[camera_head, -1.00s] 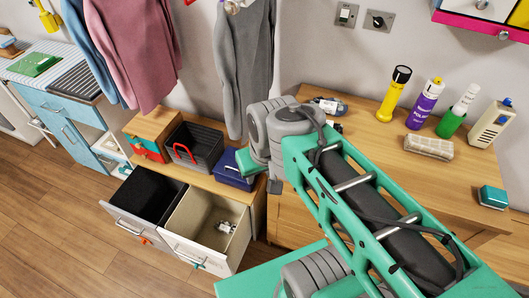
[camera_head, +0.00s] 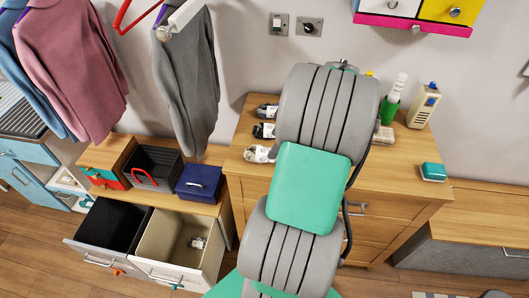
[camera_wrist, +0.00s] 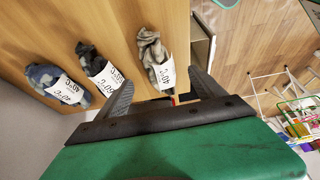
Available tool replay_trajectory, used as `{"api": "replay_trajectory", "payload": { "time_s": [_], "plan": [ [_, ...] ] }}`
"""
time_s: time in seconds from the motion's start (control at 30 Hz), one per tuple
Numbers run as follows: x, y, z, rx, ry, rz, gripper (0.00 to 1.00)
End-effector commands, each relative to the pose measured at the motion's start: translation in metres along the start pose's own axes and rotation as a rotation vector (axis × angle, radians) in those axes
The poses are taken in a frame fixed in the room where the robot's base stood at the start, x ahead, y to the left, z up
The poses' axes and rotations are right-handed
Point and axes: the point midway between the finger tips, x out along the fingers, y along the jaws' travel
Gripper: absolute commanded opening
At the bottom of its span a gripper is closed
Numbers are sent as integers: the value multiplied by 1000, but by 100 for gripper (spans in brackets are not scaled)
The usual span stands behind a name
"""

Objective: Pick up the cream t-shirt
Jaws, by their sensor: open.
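The cream t-shirt appears to be the rolled beige-grey garment (camera_wrist: 150,45) with a white 40°C label, lying near the wooden top's edge in the wrist view. In the head view it matches the pale bundle (camera_head: 260,154), nearest the front of the dresser top. My gripper (camera_wrist: 160,76) is open, its two fingers spread with the labelled end of the garment between and beyond their tips. I cannot tell whether they touch it. In the head view my arm hides the gripper.
Two darker labelled bundles, one dark (camera_wrist: 95,62) and one blue-grey (camera_wrist: 58,84), lie in a row beside it. Open drawers (camera_head: 175,250) stand at lower left; one holds a small labelled bundle (camera_head: 197,243). Bottles (camera_head: 392,105) and a teal box (camera_head: 433,172) are at right.

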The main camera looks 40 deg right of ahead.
Motion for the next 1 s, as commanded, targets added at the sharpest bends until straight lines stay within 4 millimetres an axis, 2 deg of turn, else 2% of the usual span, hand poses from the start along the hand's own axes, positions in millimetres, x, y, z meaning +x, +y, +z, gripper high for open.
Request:
{"api": "replay_trajectory", "payload": {
  "time_s": [0.43, 0.67, 1.0],
  "plan": [
    [67, 2, 0, 0, -1, 0, 79],
    [71, 3, 1, 1, -3, 2, 79],
    [71, 3, 0, 1, -3, 2, 52]
  ]
}}
